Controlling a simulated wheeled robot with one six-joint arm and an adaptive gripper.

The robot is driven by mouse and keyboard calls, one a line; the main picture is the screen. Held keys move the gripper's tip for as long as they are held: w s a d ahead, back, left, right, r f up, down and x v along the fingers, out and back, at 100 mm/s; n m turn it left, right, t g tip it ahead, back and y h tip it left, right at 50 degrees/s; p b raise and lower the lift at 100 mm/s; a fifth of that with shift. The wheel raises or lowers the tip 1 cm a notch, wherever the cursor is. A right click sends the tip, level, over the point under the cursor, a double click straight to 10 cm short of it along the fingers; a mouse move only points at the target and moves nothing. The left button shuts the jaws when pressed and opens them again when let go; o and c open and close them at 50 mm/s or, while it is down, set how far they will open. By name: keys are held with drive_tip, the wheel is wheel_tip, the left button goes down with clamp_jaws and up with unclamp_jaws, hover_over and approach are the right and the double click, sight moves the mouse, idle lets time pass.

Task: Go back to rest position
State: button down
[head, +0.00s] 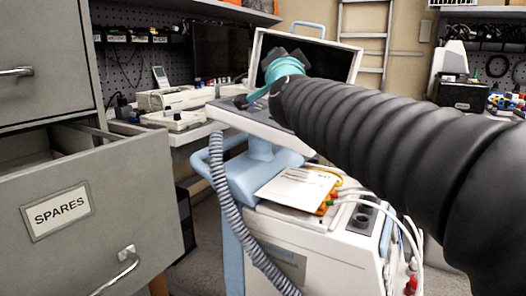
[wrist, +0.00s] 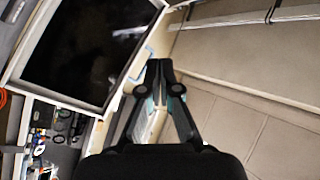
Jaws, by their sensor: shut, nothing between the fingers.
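My gripper (wrist: 160,72) shows in the wrist view with its two dark fingers together and nothing between them. In the head view my black ribbed arm reaches in from the right, and its teal wrist part (head: 284,68) is in front of the monitor (head: 335,62) of a medical cart (head: 325,250). The fingers are hard to make out there. The monitor's dark screen also shows tilted at the upper left of the wrist view (wrist: 82,45). I cannot tell how far the gripper is from it.
A grey cabinet stands at the left, its drawer marked SPARES (head: 95,205) pulled open. The cart carries a ribbed hose (head: 222,190), papers (head: 297,187) and cables. A bench with devices (head: 180,97) and a ladder (head: 362,35) stand behind. Some carpet shows between cabinet and cart.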

drive_tip(key=s+d+f+n+g, duration=0.3)
drive_tip(key=s+f, duration=0.7)
drive_tip(key=f, duration=0.4)
drive_tip(key=s+d+f+n+g+h, duration=0.1)
drive_tip(key=s+d+f+n+g, duration=0.2)
drive_tip(key=s+f, duration=0.7)
drive_tip(key=s+d+f+n+g, duration=0.3)
drive_tip(key=s+d+f+g, duration=0.4)
drive_tip(key=f, duration=1)
drive_tip(key=s+g, duration=0.2)
drive_tip(key=s, duration=0.2)
drive_tip(key=shift+f+g+h, duration=0.3)
drive_tip(key=shift+f+h, duration=0.1)
drive_tip(key=shift+s, duration=0.2)
